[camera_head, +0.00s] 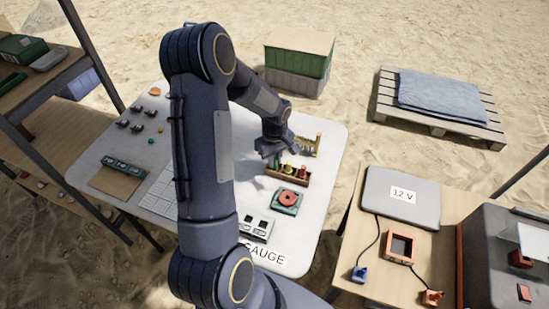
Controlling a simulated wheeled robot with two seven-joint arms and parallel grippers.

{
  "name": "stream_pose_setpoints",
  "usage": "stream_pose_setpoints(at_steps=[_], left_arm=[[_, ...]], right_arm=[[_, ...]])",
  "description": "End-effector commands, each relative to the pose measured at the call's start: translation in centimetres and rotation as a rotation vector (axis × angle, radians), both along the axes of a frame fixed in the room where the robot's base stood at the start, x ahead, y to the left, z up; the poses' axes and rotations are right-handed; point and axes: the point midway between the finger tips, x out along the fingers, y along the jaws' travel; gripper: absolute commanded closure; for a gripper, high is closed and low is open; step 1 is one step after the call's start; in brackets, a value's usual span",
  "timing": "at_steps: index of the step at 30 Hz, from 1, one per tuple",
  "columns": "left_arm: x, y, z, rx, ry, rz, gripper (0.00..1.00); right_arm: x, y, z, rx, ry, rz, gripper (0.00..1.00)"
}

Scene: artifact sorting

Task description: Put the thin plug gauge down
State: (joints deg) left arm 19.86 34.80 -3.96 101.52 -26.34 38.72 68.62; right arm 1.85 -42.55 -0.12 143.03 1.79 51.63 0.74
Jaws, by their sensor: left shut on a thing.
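My left arm reaches over the white table (318,205) from the bottom of the view. My left gripper (272,156) is at the far right part of the table, by the back left end of a wooden rack (292,178). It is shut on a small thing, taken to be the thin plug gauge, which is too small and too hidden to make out. The rack holds small coloured plugs, among them a yellow one (288,168) and a red one (303,170). I cannot tell whether the held thing touches the rack. My right gripper is not in view.
A brass-coloured stand (314,146) is just right of the gripper. Small brown pieces (137,128) lie at the table's left. A side table (430,255) is at right.

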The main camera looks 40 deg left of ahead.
Motion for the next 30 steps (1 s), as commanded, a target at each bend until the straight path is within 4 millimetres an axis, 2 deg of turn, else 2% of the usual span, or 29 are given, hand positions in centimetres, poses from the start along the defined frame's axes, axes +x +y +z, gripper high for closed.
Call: stream_pose_setpoints(at_steps=[2,3,8,16,20,23,30], left_arm=[[0.0,0.0,-0.4,0.0,0.0,0.0,1.0],[0.0,0.0,-0.4,0.0,0.0,0.0,0.84],[0.0,0.0,-0.3,0.0,0.0,0.0,0.63],[0.0,0.0,-0.2,0.0,0.0,0.0,0.63],[0.1,0.0,0.6,0.001,-0.003,0.0,0.63],[0.1,0.1,2.2,0.003,-0.005,0.0,0.63],[0.1,0.0,7.5,0.002,-0.006,0.001,0.63]], right_arm=[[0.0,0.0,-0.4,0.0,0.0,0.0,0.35],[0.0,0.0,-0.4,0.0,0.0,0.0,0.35],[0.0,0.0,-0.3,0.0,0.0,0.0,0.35],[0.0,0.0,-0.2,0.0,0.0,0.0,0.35],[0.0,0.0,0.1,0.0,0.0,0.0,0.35],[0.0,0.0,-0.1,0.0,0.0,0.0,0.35],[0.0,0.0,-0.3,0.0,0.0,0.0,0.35]])
